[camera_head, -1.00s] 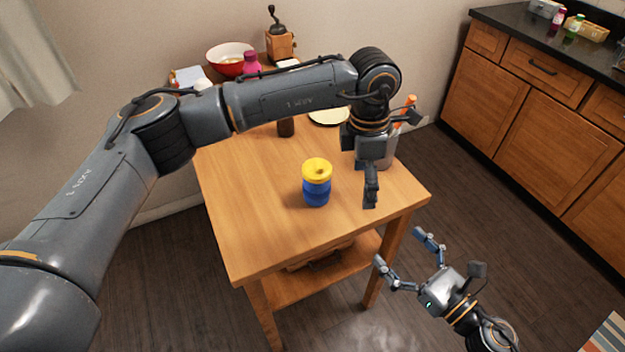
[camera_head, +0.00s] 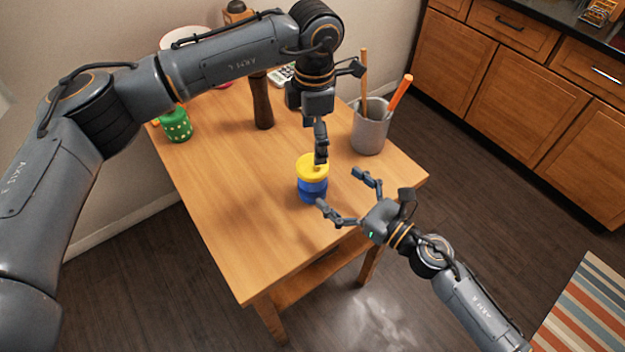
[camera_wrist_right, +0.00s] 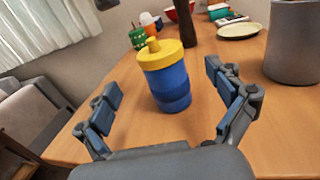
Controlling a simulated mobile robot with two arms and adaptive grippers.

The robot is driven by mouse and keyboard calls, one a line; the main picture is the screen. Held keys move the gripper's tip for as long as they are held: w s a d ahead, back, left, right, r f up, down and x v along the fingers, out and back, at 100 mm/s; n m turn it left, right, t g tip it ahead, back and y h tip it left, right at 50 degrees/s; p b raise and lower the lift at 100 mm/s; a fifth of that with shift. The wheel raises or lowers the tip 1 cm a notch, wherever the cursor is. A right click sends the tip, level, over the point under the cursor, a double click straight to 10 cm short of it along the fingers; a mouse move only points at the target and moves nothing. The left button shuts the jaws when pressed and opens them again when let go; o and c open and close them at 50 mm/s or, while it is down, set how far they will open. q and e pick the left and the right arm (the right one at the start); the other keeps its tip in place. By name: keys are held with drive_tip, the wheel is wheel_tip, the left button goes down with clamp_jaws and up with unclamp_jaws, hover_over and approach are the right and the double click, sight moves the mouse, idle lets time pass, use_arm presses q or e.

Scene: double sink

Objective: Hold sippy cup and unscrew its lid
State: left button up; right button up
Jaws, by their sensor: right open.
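The sippy cup (camera_head: 312,188), blue with a yellow lid (camera_head: 309,165), stands upright on the wooden table near its right side. In the right wrist view the cup (camera_wrist_right: 171,87) stands ahead, between the lines of my fingers. My right gripper (camera_head: 342,196) is open and empty, its two fingers spread just to the right of the cup; it also shows in the right wrist view (camera_wrist_right: 166,108). My left gripper (camera_head: 320,150) points down over the cup's lid. Its fingers are seen edge-on, so whether they touch the lid or are open is unclear.
A grey utensil holder (camera_head: 370,128) with wooden and orange handles stands at the table's right back. A green jar (camera_head: 175,125) and a dark brown cylinder (camera_head: 262,102) stand farther left. The front of the table (camera_head: 250,250) is clear.

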sight(312, 168)
use_arm(q)
drive_tip(key=shift+w+a, duration=0.15)
drive_tip(key=shift+a, duration=0.05)
use_arm(e)
drive_tip(key=x, duration=0.8)
drive_tip(key=shift+a+f, duration=0.1)
drive_tip(key=shift+f, duration=0.05)
